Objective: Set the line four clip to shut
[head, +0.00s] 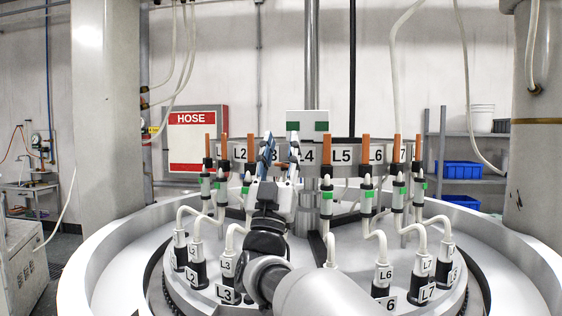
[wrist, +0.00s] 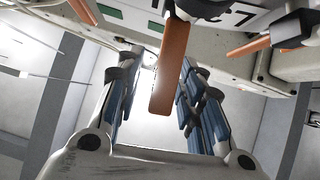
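My gripper (head: 281,148) is at the ring of line clips in the head view, its blue-padded fingers apart. The L4 label (head: 308,156) shows just right of it. In the wrist view an orange lever (wrist: 170,70) lies between the open fingers (wrist: 160,95), with its free end towards my palm. It is closer to the right finger, and I cannot tell whether they touch. By its place in the row this appears to be the line four clip. In the head view my gripper and arm hide most of that clip, so its setting is unclear.
Neighbouring upright orange levers stand close by, left (head: 252,148) and right (head: 327,150) of my gripper. White hoses curve down to labelled sockets such as L3 (head: 227,267) and L6 (head: 383,277). A red HOSE sign (head: 192,119) and blue bins (head: 462,170) are behind.

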